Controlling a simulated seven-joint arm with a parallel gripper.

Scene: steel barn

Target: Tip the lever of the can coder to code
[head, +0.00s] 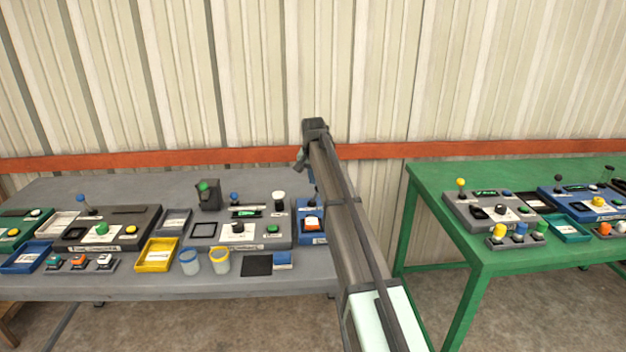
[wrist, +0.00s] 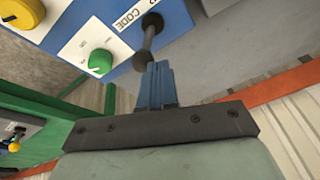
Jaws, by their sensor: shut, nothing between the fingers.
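The can coder (wrist: 75,25) shows in the wrist view as a blue panel with a white label reading CODE beside its lever. The lever (wrist: 148,42) is a dark rod with a rounded end close to my fingertips. My gripper (wrist: 157,67) has its blue fingers shut together, with nothing between them, right at that rounded end. I cannot tell whether they touch it. In the head view, a blue box (head: 311,238) at the right end of the grey table is partly hidden by my arm, and the lever cannot be made out.
A green knob (wrist: 100,62) sits on the blue panel near the lever. The grey table (head: 120,290) holds several devices, trays and cups left of my arm. A green table (head: 440,180) with more devices stands to the right. A corrugated wall is behind.

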